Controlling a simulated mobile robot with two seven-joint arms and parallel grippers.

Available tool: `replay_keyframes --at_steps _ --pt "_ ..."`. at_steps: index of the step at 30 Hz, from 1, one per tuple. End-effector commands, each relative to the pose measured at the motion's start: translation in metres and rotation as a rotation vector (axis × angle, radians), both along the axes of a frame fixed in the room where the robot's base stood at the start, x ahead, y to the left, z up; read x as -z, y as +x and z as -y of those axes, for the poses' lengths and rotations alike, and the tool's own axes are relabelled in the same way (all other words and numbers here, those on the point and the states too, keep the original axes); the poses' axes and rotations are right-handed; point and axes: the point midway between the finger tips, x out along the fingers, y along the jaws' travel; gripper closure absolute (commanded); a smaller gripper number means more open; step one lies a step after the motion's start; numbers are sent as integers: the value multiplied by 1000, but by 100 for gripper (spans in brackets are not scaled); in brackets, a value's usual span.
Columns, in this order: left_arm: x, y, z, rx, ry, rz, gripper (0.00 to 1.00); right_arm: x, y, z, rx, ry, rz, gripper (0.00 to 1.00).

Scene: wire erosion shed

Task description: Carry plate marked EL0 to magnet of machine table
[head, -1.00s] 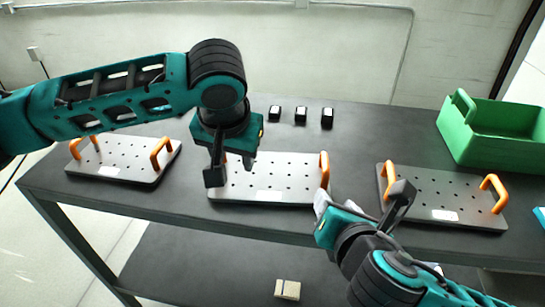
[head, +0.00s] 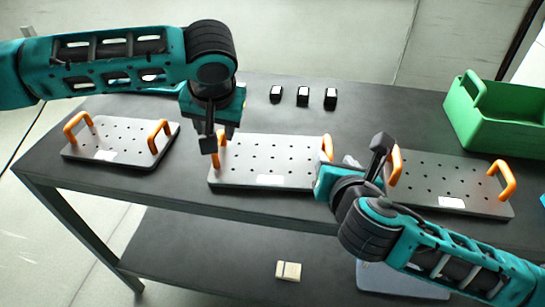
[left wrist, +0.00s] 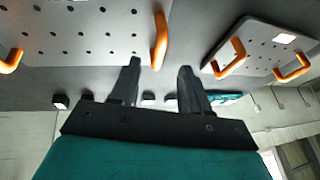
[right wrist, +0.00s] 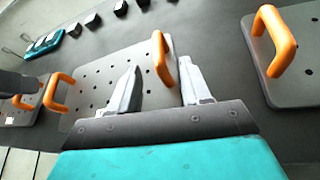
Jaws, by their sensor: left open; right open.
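Three grey perforated plates with orange handles lie on the dark table: a left plate (head: 122,142), a middle plate (head: 270,155) and a right plate (head: 450,185). Their white labels are too small to read, so I cannot tell which is EL0. My left gripper (head: 217,140) is open near the middle plate's left handle (left wrist: 160,42), which shows just beyond and between its fingers (left wrist: 159,72). My right gripper (head: 367,157) is open near the middle plate's right handle (right wrist: 161,58), which appears between its fingers (right wrist: 160,82). No machine table or magnet is in view.
Several small black blocks (head: 303,96) stand behind the middle plate. A green bin (head: 510,130) stands at the back right. A teal tray (right wrist: 42,45) shows in the right wrist view. The lower shelf bears a beige block (head: 288,271) and a blue-grey object (head: 385,280).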

Motion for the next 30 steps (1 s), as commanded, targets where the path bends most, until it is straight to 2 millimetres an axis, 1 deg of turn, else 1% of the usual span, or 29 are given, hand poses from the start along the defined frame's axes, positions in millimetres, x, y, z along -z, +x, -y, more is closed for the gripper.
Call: replay_keyframes --at_steps 1,6,12,18,26,30 --pt "10 4 -2 -1 2 -2 53 4 10 0 3 -2 1 52" --pt "38 16 -6 0 1 -1 53 15 40 -1 3 0 0 52" --pt "61 26 -11 1 0 0 53 25 62 -3 2 0 2 52" --pt "69 30 -12 1 -1 1 53 28 71 -3 1 1 1 52" --pt "69 30 -12 2 0 1 53 29 71 -3 1 1 1 52" --pt "69 30 -12 1 -1 1 65 29 71 -3 1 1 1 64"
